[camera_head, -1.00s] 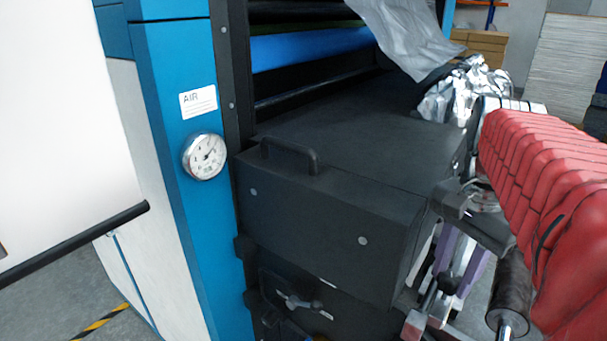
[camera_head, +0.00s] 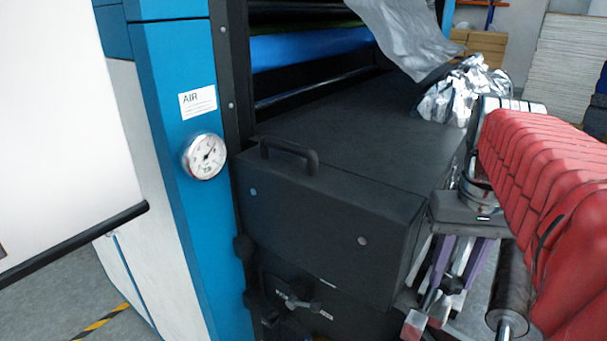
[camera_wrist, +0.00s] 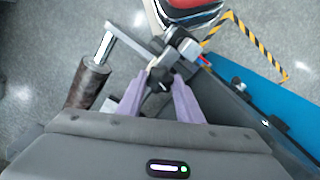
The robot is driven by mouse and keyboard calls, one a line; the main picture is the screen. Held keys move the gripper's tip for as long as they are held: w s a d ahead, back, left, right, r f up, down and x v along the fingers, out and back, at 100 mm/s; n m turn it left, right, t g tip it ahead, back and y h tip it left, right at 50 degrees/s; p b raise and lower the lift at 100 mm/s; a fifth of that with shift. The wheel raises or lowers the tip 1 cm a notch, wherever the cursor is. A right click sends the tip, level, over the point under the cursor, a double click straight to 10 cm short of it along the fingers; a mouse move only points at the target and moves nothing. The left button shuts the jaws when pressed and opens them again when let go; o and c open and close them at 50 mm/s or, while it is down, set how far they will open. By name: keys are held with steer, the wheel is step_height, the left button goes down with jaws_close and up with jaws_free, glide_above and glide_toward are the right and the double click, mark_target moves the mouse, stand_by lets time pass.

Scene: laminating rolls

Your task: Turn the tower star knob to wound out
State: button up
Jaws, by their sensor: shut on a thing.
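The tower star knob (camera_wrist: 160,84) is a small dark knob between the two purple fingertips of my gripper (camera_wrist: 157,78) in the wrist view. The fingers are shut on it, and they hide part of its outline. In the head view my gripper (camera_head: 439,291) points downward at the right of the black machine housing, with the dark knob (camera_head: 453,286) at its fingertips. The turn angle of the knob cannot be read. A grey clamp block (camera_wrist: 180,47) and a metal bar (camera_wrist: 128,40) lie just beyond the knob.
A dark cylindrical crank handle (camera_wrist: 88,84) sits left of my fingers; it also shows in the head view (camera_head: 510,290). The black housing (camera_head: 320,210) and blue frame (camera_head: 180,180) with a pressure gauge (camera_head: 205,156) stand to the left. Floor tape (camera_wrist: 255,45) marks open floor.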

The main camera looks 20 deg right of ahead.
mark_target(452, 278)
steer(key=shift+w+n, duration=0.1)
steer(key=shift+n, duration=1.1)
steer(key=o, duration=1)
steer(key=shift+o, duration=0.2)
step_height(452, 278, up, 14)
steer(key=shift+f, duration=0.15)
